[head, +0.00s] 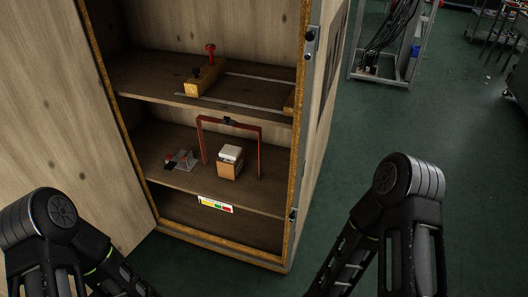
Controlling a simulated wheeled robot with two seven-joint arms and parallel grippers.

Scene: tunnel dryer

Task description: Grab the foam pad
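An open wooden cabinet (121,100) stands ahead with shelves inside. On its middle shelf (190,184), a small tan block (229,170) stands with a whitish pad-like piece (231,152) on top. The whitish piece may be the foam pad, but the view is too small to be sure. An orange-red arch-shaped frame (260,150) stands around and behind the block. My black arms show at the lower left and lower right, both outside the cabinet. Both grippers are out of the picture.
A small grey and red item (183,159) lies left of the block. The upper shelf holds a yellowish wooden bar (206,78) with a red knob (210,48), and thin rails. A colored label (215,204) is on the shelf edge. The open door (60,120) is at left.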

